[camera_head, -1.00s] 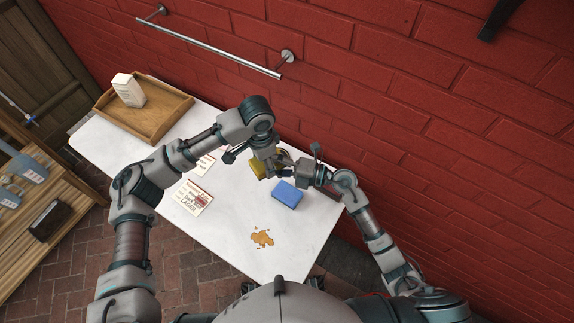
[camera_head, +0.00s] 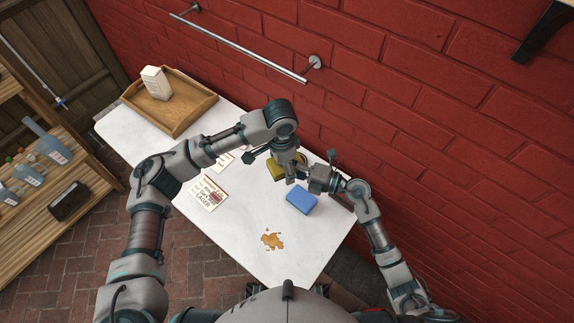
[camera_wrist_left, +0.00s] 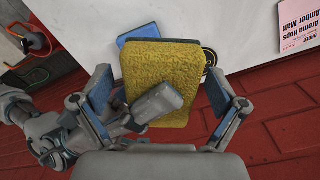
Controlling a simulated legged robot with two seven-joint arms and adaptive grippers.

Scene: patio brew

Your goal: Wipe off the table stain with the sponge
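The yellow sponge (camera_head: 275,170) with a dark backing is held above the far side of the white table, and fills the middle of the left wrist view (camera_wrist_left: 165,65). My left gripper (camera_head: 284,168) is over it; in the left wrist view its two fingers (camera_wrist_left: 160,97) stand on both sides of the sponge, with a narrow gap at the left. My right gripper (camera_head: 308,180) reaches in from the right. One of its fingers lies across the yellow face; the other is hidden behind the sponge. The orange-brown stain (camera_head: 272,240) lies on the table's near part.
A blue block (camera_head: 301,200) lies on the table (camera_head: 245,215) near the right gripper. Printed cards (camera_head: 208,194) lie left of it. A wooden tray (camera_head: 195,118) with a white carton (camera_head: 156,83) stands at the far left. A red brick wall (camera_head: 440,150) borders the table.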

